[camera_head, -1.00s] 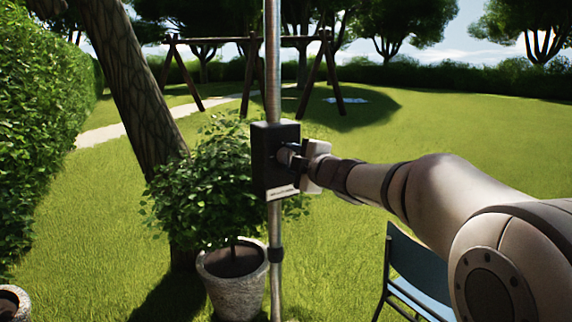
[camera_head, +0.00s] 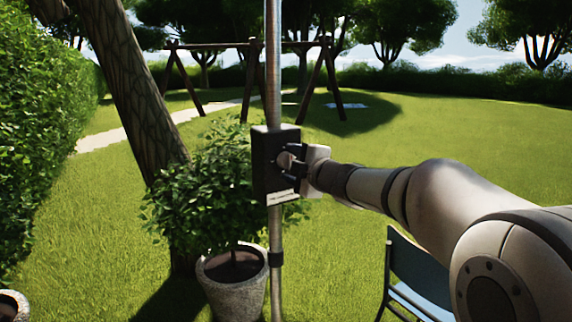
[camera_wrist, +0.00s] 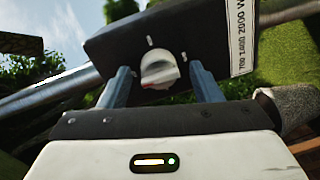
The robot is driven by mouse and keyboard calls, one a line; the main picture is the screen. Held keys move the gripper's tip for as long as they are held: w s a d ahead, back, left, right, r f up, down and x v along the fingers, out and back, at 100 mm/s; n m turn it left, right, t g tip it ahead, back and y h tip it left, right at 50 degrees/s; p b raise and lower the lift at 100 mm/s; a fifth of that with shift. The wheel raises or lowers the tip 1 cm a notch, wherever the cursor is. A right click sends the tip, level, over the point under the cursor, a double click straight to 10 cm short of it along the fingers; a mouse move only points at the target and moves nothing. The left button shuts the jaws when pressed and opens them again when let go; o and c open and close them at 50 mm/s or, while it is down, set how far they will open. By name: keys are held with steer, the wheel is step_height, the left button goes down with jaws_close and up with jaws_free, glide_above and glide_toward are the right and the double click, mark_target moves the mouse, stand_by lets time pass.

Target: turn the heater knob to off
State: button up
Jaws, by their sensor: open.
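The heater's black control box (camera_head: 268,165) is fixed on a metal pole, with a label strip on its lower part. The heater knob (camera_wrist: 159,70) is pale and round, on the box face between my fingers in the wrist view. White marks show on the box around it. In the head view the knob (camera_head: 283,160) is partly hidden by my gripper. My gripper (camera_head: 291,161) is at the box, open, one finger on each side of the knob. In the wrist view my gripper (camera_wrist: 160,84) shows gaps between its fingers and the knob.
The metal pole (camera_head: 274,70) runs upright through the box. A potted bush (camera_head: 225,185) stands just behind and left of it. A blue chair (camera_head: 418,265) stands below my arm. Open lawn lies to the right.

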steer(key=v, duration=0.8)
steer(key=shift+p, duration=0.35)
steer(key=shift+w, duration=0.1)
